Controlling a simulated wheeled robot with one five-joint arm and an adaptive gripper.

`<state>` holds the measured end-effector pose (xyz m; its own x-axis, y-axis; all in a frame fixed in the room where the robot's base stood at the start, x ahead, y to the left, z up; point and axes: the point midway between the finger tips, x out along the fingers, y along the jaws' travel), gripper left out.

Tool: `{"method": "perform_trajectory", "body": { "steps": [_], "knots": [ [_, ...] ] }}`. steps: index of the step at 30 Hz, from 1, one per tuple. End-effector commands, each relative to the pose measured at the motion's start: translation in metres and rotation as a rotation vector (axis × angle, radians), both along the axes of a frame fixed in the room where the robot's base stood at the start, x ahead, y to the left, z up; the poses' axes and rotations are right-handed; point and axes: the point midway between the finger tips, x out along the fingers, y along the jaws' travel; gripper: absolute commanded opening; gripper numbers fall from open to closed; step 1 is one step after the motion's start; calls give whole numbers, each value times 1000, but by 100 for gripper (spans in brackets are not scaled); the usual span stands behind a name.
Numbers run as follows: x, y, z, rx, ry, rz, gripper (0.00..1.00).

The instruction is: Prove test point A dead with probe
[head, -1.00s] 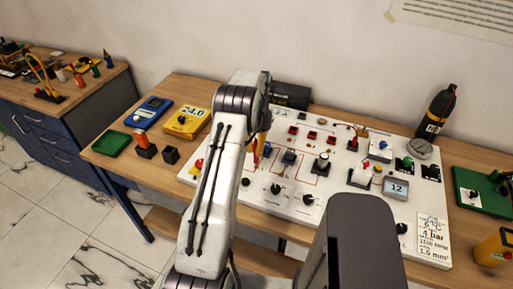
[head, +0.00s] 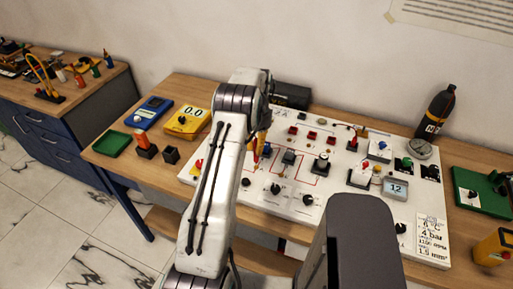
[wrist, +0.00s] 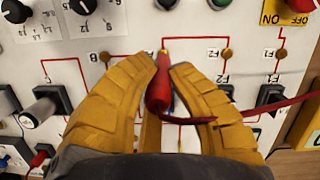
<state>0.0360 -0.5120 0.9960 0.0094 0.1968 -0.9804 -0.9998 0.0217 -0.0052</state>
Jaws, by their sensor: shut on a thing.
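My gripper (wrist: 165,90) has yellow ribbed fingers, shut on the red probe (wrist: 158,92). The probe points up in the wrist view, and its tip is at the brass test point A (wrist: 165,47), seemingly touching it; the exact contact is too small to see. A red lead runs from the probe to the right. Brass test point B (wrist: 105,56) is to the left. In the head view my arm hides most of the gripper and probe. The yellow meter (head: 186,122) on the bench reads 0.0.
The white panel (head: 262,203) carries knobs, switches and red blocks around the gripper. Left of the panel are a blue meter (head: 153,110), a green tray (head: 112,143) and an empty black holder (head: 171,155).

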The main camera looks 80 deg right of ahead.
Motion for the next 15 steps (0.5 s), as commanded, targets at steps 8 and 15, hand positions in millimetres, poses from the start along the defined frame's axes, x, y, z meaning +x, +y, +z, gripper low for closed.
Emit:
{"method": "perform_trajectory", "body": {
  "steps": [8,15],
  "knots": [
    [0,-1,27,-3,0,0,0],
    [0,-1,48,-3,0,0,0]
  ]
}}
